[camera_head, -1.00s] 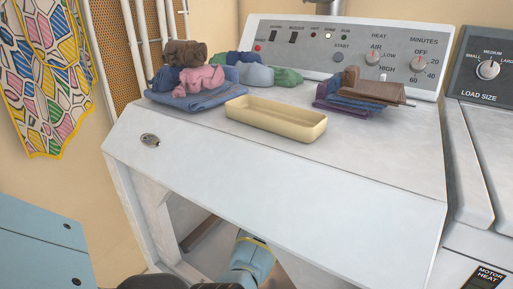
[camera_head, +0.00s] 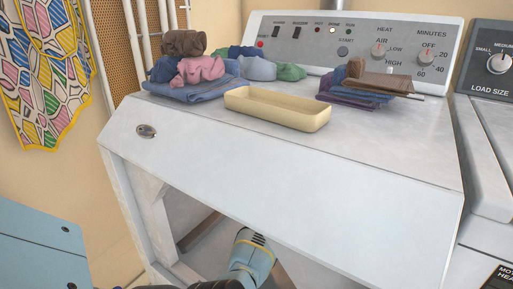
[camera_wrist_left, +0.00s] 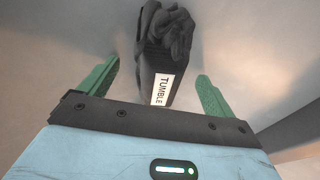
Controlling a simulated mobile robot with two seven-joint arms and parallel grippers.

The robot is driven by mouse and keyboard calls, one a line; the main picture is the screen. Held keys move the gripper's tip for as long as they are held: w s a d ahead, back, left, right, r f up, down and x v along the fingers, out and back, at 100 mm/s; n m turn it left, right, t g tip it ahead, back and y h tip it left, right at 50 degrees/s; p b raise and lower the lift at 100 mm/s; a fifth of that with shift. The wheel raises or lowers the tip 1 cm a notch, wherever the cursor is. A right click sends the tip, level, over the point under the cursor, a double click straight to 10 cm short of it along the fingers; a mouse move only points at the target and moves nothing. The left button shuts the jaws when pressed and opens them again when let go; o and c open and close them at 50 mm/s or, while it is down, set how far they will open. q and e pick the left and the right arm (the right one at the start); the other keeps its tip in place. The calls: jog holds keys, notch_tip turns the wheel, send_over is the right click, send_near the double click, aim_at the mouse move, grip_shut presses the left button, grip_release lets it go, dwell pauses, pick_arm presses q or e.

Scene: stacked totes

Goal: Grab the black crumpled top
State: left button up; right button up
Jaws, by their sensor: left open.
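The black crumpled top (camera_wrist_left: 168,32) shows at the top middle of the left wrist view, a dark bunched cloth. Just below it is a dark part with a white label reading TUMBLE (camera_wrist_left: 161,88); whether this part is joined to the cloth I cannot tell. My left gripper (camera_wrist_left: 158,68) has its two green fingers spread, one on each side of the labelled part, with nothing clasped. The cloth lies mostly beyond the fingertips. In the head view my left arm reaches into the opening under the white machine top; its fingertips and the black top are hidden there. My right gripper is not in view.
The white machine (camera_head: 290,185) has its top edge above my left arm. On it are a cream tray (camera_head: 275,112), folded blue cloth (camera_head: 195,93) under crumpled clothes, and a folded stack (camera_head: 365,88). A blue panel (camera_head: 40,245) stands at lower left.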

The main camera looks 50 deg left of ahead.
pick_arm(q)
jog(key=shift+f, duration=0.15)
jog(key=c, duration=1.2)
jog(key=shift+o, duration=0.2)
